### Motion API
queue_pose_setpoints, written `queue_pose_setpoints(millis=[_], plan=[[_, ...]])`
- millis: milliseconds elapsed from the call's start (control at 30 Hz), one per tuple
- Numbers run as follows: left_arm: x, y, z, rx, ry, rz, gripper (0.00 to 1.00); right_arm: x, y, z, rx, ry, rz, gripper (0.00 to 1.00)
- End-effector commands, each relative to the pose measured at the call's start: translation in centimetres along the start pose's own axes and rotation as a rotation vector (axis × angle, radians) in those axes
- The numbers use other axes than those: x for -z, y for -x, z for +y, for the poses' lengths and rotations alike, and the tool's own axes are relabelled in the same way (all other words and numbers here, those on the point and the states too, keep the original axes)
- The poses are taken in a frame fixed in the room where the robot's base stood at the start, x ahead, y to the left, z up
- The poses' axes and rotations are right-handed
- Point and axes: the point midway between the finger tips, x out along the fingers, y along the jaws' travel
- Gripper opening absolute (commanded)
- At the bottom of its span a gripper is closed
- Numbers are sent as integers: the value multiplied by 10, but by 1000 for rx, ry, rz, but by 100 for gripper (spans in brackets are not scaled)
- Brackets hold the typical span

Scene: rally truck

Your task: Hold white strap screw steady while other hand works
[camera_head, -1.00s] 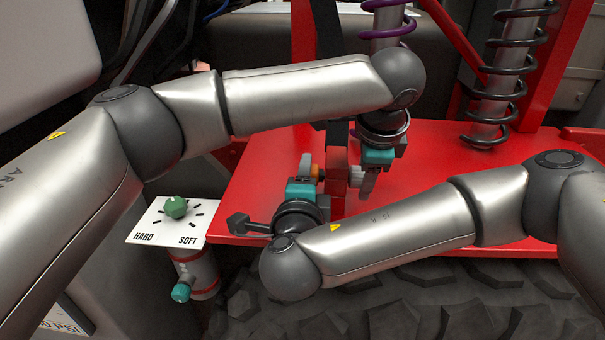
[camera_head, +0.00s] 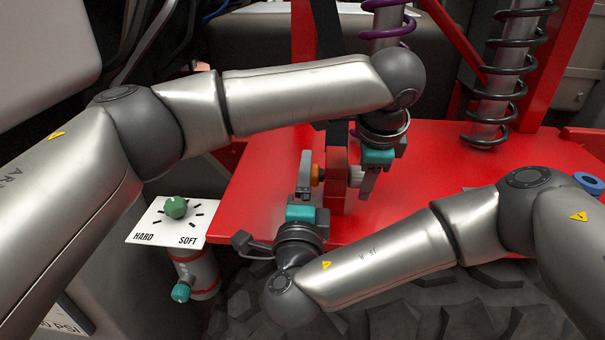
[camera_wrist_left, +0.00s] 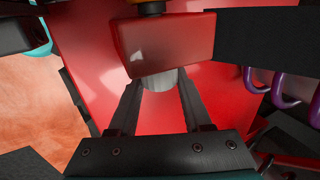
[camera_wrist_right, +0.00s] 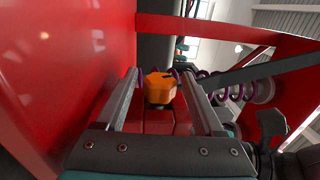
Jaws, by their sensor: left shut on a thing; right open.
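The white strap screw (camera_head: 355,174) sits on the right side of a small red block (camera_head: 336,172) on the dark strap (camera_head: 336,130). My left gripper (camera_head: 364,180) is shut on the screw; in the left wrist view the pale screw (camera_wrist_left: 159,80) shows between the fingers, partly hidden by the red block (camera_wrist_left: 170,42). An orange knob (camera_head: 318,174) is on the block's left side. My right gripper (camera_head: 310,178) is open beside that knob. In the right wrist view the orange knob (camera_wrist_right: 160,87) lies between the spread fingers, with gaps on both sides.
The red truck panel (camera_head: 440,160) lies around and behind the grippers. Coil springs (camera_head: 492,90) stand at the back right. A HARD/SOFT dial plate (camera_head: 150,222) with a green knob is at the left. A tyre (camera_head: 400,310) fills the lower front. A blue ring (camera_head: 589,183) shows at the right.

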Motion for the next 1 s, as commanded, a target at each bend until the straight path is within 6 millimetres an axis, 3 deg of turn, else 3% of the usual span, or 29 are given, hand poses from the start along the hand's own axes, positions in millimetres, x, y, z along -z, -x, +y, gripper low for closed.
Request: queue_pose_setpoints(millis=[700,1000], plan=[[0,1,-2,4,1,2,0,0,-2,-7,-524,-2,0,70],[0,1,-2,5,1,2,0,0,-2,-6,-601,0,-1,70]])
